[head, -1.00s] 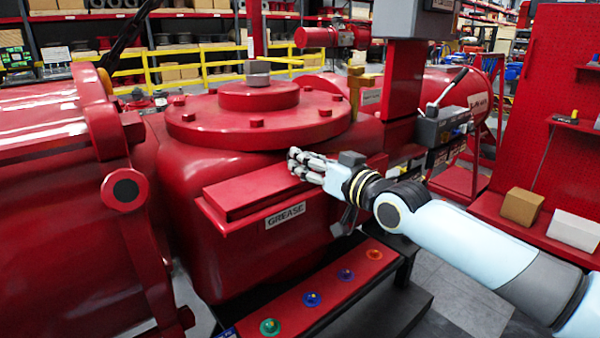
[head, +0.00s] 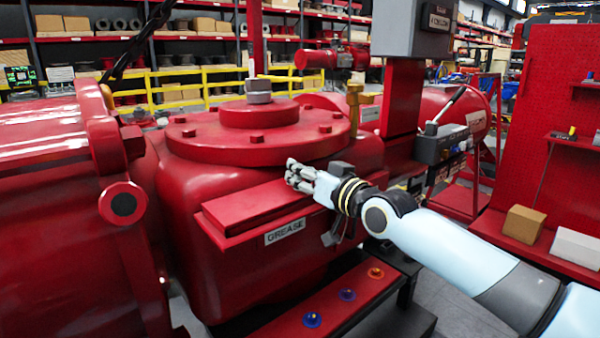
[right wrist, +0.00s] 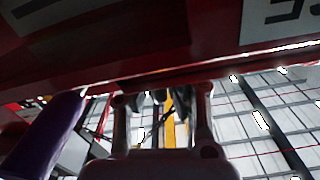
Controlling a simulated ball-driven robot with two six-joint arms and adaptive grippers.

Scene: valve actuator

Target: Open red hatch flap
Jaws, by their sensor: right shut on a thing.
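The red hatch flap (head: 250,203) is a flat red panel lying closed on the grease box, on the front of the big red valve body. A white GREASE label (head: 285,231) sits on the front below it. My right gripper (head: 290,175) is at the right end of the flap, with its fingers shut on the flap's edge. In the right wrist view, the fingertips (right wrist: 160,94) reach up to the lower edge of a dark red surface (right wrist: 150,42); the exact contact is hidden. My left gripper is not in view.
A bolted round cover (head: 255,140) rises just behind the flap. A large red cylinder (head: 60,210) stands at the left. A red strip with coloured knobs (head: 347,294) lies below. A grey control box (head: 440,143) and red shelf are at the right.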

